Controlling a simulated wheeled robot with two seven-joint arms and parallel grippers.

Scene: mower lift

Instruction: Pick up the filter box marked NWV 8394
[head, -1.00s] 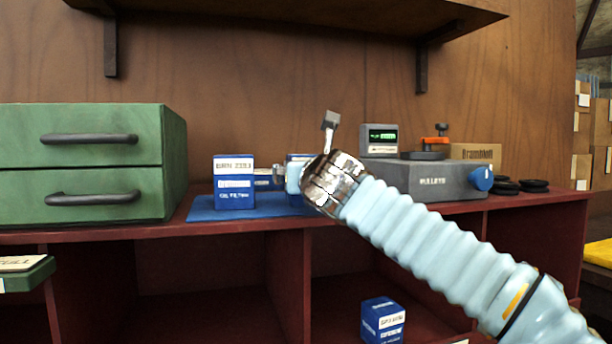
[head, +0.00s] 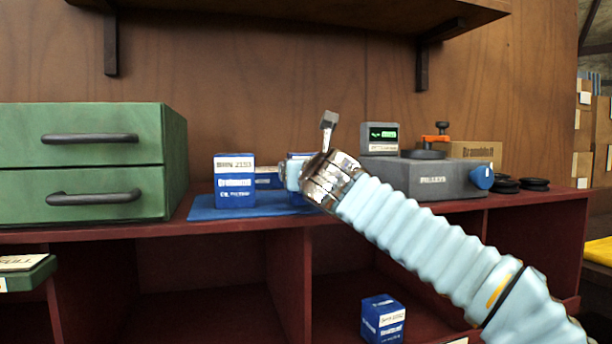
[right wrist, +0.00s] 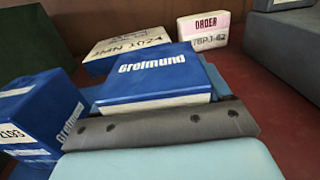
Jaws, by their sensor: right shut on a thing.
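My right gripper (head: 288,175) is at the blue mat on the bench top, shut on a blue filter box (right wrist: 155,75) that reads "Greimund" on the side facing the wrist camera. In the head view this box (head: 299,157) is mostly hidden behind the gripper, and its number does not show. Another blue box (head: 235,185) stands upright to the left, its number reading roughly BRN 2193; it is at the left edge of the wrist view (right wrist: 35,118). A box marked about JMN 1024 (right wrist: 128,46) lies behind the held one. I cannot read NWV 8394 anywhere. My left gripper is not in view.
A green drawer cabinet (head: 80,165) stands left of the blue mat (head: 262,206). A grey machine (head: 440,178) stands to the right, with a small display (head: 380,138). Another blue box (head: 383,320) sits in the lower shelf. A wall shelf (head: 300,12) hangs above.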

